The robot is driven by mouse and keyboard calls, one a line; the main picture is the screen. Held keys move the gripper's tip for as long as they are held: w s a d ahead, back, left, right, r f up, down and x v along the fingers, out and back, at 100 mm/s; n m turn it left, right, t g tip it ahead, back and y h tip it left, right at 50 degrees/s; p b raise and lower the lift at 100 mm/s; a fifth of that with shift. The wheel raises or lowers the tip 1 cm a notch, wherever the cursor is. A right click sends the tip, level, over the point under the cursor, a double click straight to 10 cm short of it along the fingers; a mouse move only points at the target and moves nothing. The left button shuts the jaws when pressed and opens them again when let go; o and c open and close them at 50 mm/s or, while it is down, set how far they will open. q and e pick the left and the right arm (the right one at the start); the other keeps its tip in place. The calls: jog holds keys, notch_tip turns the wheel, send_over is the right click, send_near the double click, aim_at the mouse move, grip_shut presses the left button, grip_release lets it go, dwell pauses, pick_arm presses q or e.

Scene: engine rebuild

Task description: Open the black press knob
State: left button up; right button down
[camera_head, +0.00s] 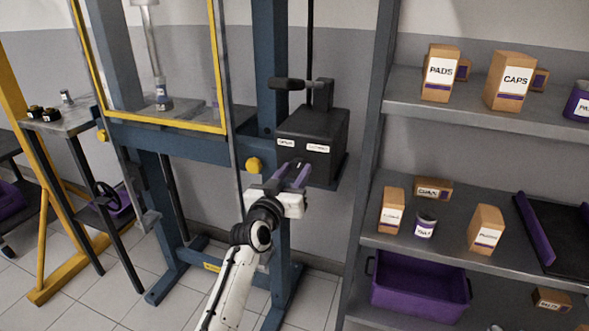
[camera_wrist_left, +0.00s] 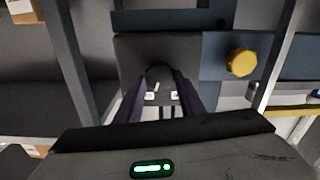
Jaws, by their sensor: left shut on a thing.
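The press is a blue steel frame with a black box (camera_head: 325,125) on its right post. The box has two white labels and a black lever (camera_head: 290,84) above it. My left gripper (camera_head: 296,170), with purple fingers, is at the lower front face of the box. In the left wrist view the fingers (camera_wrist_left: 160,90) are closed around the dark round press knob (camera_wrist_left: 159,74) on the box face. The knob is mostly hidden by the fingers in the head view, so how far it is turned cannot be told. My right gripper is out of view.
A yellow knob (camera_head: 254,165) sits on the press frame left of my gripper. A yellow-framed guard (camera_head: 222,70) covers the press opening. Grey shelves (camera_head: 455,108) with boxes and a purple bin (camera_head: 420,287) stand at right. A side table (camera_head: 75,120) is at left.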

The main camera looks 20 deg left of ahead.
pick_arm(q)
jog(key=n+p, duration=0.1)
jog(key=n, duration=0.2)
jog(key=shift+r+n, duration=0.1)
jog(key=shift+n, duration=0.3)
jog(key=n+p, duration=0.1)
jog(key=n, duration=0.1)
jog(key=shift+a+n, duration=0.1)
jog(key=shift+n, duration=0.2)
jog(key=shift+n+p, duration=0.3)
jog(key=shift+n, duration=1.6)
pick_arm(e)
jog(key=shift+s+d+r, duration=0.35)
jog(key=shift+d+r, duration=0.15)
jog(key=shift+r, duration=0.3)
pick_arm(q)
jog(key=o, duration=1)
jog(key=shift+o, duration=0.2)
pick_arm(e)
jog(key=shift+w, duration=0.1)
